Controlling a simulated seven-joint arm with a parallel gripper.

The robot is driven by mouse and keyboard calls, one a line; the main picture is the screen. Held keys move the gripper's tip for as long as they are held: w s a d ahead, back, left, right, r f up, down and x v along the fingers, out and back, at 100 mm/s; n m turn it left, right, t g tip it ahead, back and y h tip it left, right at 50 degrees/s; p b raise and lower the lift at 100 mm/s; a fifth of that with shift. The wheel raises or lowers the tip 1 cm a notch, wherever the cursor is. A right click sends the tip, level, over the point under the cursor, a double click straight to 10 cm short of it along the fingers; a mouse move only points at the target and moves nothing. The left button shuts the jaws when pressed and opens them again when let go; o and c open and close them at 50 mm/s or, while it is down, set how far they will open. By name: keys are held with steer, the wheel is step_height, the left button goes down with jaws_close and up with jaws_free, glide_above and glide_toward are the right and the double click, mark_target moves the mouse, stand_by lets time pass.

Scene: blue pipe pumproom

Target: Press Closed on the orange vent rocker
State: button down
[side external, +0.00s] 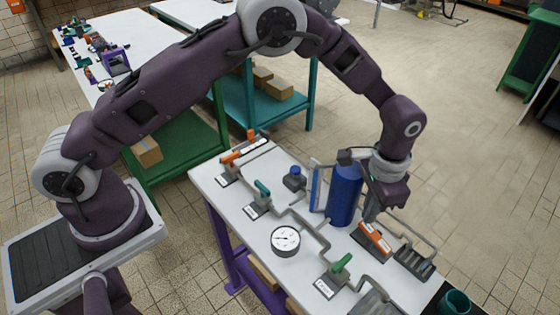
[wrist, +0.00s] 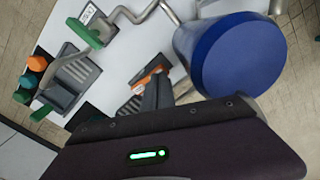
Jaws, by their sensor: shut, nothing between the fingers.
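The orange vent rocker (side external: 376,238) sits on a dark base on the white bench, just right of the blue cylinder. It also shows in the wrist view (wrist: 148,76), partly hidden behind my fingers. Its lettering is too small to read. My gripper (side external: 371,216) is shut and empty, pointing down at the rocker's far end. In the wrist view my fingers (wrist: 157,92) overlap the rocker's near part. I cannot tell whether the fingertips touch it.
The tall blue cylinder (side external: 344,193) stands close left of my gripper. A dark slotted rack (side external: 414,262) with a pipe loop is right of the rocker. A green-handled valve (side external: 341,264), a round gauge (side external: 285,239) and a teal-handled valve (side external: 262,189) are nearby on the bench.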

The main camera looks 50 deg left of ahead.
step_height(320, 180, up, 7)
stand_by(0.4)
steer(key=shift+n+t, duration=0.5)
steer(key=a+r, duration=0.1)
steer(key=r, duration=0.1)
steer(key=s+a+r, duration=0.1)
steer(key=a+r, duration=0.1)
steer(key=r, duration=0.1)
steer(key=a+r, duration=0.1)
steer(key=r, duration=0.2)
steer(key=shift+s+a, duration=0.15)
steer(key=shift+a, duration=0.1)
steer(key=s+a+r+n+t, duration=0.2)
steer(key=s+a+r, duration=0.55)
steer(key=r, duration=0.25)
steer(key=s+a+n+t, duration=0.1)
steer(key=s+a, duration=0.3)
steer(key=s, duration=0.5)
steer(key=s+a+n+t, duration=0.1)
steer(key=s+a+n, duration=0.1)
steer(key=s+a, duration=0.3)
steer(key=s, duration=0.4)
steer(key=shift+s+r+t, duration=0.3)
steer(key=shift+s+r, duration=0.1)
